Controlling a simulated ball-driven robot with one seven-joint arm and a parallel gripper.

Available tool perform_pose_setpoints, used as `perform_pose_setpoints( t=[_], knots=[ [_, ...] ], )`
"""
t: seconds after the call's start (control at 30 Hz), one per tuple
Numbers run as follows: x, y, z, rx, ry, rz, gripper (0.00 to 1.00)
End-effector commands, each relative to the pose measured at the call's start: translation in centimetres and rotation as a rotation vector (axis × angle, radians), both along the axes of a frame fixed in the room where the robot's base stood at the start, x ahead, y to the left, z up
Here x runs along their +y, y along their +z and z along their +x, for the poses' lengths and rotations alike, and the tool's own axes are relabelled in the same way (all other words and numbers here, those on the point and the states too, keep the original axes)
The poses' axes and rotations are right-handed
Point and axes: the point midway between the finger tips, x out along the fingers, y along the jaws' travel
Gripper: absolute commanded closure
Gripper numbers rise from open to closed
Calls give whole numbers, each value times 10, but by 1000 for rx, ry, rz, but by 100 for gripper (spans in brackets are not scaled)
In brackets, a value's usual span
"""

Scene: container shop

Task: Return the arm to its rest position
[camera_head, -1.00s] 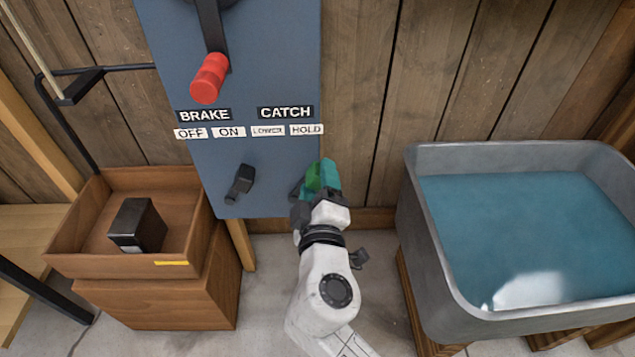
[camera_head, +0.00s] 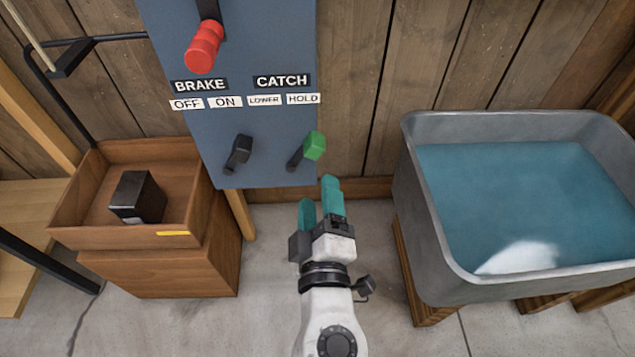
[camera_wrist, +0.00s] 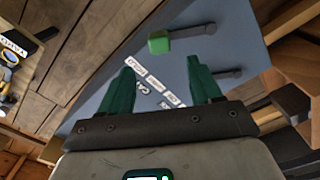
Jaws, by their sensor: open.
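My gripper (camera_head: 319,205) is open and empty, with two teal fingers, just below the blue control panel (camera_head: 262,40). It is apart from the green-tipped catch lever (camera_head: 313,146), which stands just above the fingers at the panel's lower right. The lever's green knob (camera_wrist: 159,42) also shows in the wrist view, beyond and between the fingers (camera_wrist: 158,90). A black-tipped brake lever (camera_head: 239,151) is to its left on the panel. My arm comes up from the bottom of the head view.
A grey basin (camera_head: 432,240) of blue water stands at the right. A wooden box (camera_head: 110,237) holding a black block (camera_head: 137,197) stands at the left. A red handle (camera_head: 204,46) is at the panel's top. The concrete floor around my arm looks clear.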

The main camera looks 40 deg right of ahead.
Motion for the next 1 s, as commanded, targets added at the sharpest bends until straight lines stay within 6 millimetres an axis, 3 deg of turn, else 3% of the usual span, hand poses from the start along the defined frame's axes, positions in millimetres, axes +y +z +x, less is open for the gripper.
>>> perform_pose_setpoints(
  t=[0.67,0.83,1.0],
  knots=[
    [-3,-3,-2,7,-10,12,36],
    [-46,-37,-15,106,-117,167,36],
    [-93,-99,-46,296,-264,432,36]
  ],
)
